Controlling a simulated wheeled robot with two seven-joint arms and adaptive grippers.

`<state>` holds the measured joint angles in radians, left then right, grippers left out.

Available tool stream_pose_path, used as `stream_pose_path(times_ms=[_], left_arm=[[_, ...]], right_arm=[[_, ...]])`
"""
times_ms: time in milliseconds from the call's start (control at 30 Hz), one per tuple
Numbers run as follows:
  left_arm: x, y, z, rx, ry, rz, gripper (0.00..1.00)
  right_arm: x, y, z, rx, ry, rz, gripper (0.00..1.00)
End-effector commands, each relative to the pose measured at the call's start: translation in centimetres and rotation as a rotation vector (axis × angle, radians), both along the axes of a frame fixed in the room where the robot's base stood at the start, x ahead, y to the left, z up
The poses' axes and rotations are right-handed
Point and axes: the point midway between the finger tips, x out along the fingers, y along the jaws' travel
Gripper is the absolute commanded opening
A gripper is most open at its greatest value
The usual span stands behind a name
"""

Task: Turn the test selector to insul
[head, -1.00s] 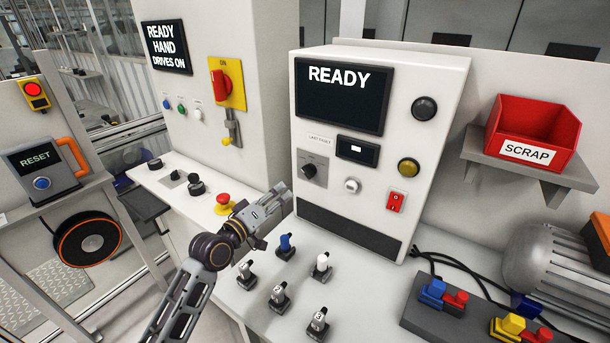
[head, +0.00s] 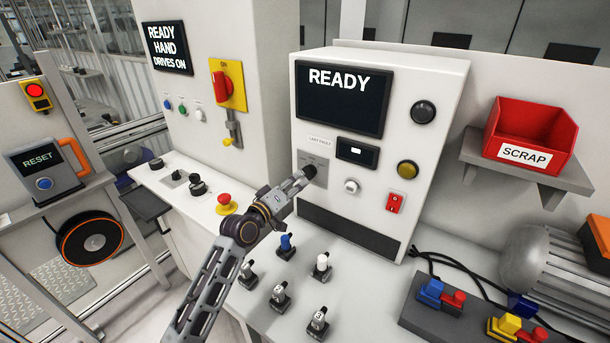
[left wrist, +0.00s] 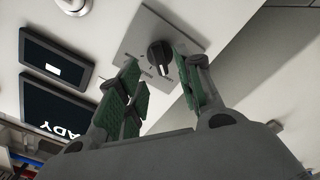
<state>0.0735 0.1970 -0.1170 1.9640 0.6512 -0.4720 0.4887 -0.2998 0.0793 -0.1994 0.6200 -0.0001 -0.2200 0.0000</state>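The test selector is a black rotary knob (left wrist: 160,56) on a grey square plate (left wrist: 142,32), which also shows on the white test cabinet in the head view (head: 318,158). My left gripper (head: 302,177) is at the plate and largely covers the knob in the head view. In the left wrist view its green-padded fingers (left wrist: 161,72) are open, one side on each side of the knob, with visible gaps. Contact is not evident. The plate's lettering is too small to read. My right gripper is out of view.
The cabinet screen (head: 339,96) reads READY. A white button (head: 351,187) and red rocker switch (head: 394,203) are right of the selector. A red emergency button (head: 226,204) is to the left.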

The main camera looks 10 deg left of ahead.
Motion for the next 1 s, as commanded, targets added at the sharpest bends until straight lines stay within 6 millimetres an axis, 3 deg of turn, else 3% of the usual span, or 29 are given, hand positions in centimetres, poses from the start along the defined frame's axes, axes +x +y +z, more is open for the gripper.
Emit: stream_pose_path(times_ms=[500,1000], left_arm=[[4.3,-1.7,0.1,0.0,-0.001,0.001,0.36],[5.2,-2.1,0.0,0.0,-0.001,0.001,0.36]], right_arm=[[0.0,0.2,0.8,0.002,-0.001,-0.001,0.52],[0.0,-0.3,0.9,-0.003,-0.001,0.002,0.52]])
